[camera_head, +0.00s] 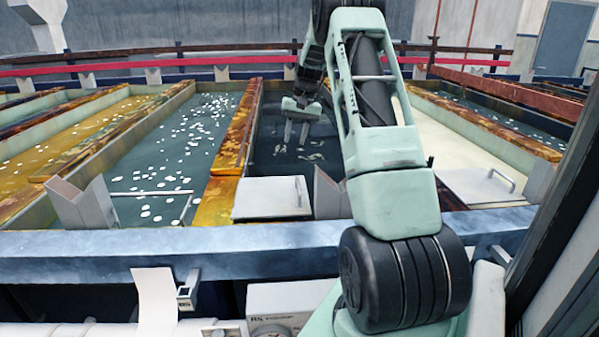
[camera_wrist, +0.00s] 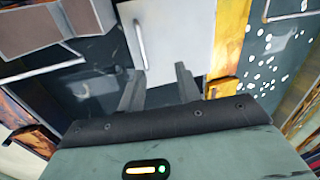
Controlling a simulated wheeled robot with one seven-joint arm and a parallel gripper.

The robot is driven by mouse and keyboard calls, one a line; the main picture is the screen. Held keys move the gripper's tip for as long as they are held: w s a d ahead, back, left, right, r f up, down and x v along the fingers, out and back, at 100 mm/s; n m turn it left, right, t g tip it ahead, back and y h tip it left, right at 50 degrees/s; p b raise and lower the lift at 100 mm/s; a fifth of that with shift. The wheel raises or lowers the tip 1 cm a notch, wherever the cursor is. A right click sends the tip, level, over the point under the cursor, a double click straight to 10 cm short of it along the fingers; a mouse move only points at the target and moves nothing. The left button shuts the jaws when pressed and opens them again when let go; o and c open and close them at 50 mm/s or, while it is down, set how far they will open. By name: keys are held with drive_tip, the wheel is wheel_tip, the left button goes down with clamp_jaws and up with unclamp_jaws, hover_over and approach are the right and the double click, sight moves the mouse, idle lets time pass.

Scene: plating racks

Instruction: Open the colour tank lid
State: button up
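A pale flat lid (camera_head: 265,198) lies at the near end of the dark tank (camera_head: 268,135), with a bar handle (camera_head: 300,190) at its right edge. In the wrist view the lid (camera_wrist: 180,38) is ahead of the fingers, and its handle (camera_wrist: 140,44) runs along its left side. My gripper (camera_head: 296,133) hangs over the dark tank, beyond the lid. In the wrist view my gripper (camera_wrist: 158,85) has its two fingers apart with nothing between them. It does not touch the handle. I cannot tell from any label which tank is the colour tank.
Another pale lid (camera_head: 480,187) with a handle covers the near end of the cream tank at right. Grey angled boxes (camera_head: 82,203) stand by the tanks. A blue beam (camera_head: 150,255) runs along the front. Rusty dividers (camera_head: 238,130) separate the tanks.

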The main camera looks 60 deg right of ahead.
drive_tip(key=s+d, duration=0.3)
drive_tip(key=d, duration=0.1)
drive_tip(key=p, duration=0.5)
approach(299, 184)
drive_tip(key=shift+m, duration=0.4)
drive_tip(key=x, duration=0.8)
drive_tip(key=shift+a, duration=0.15)
clamp_jaws()
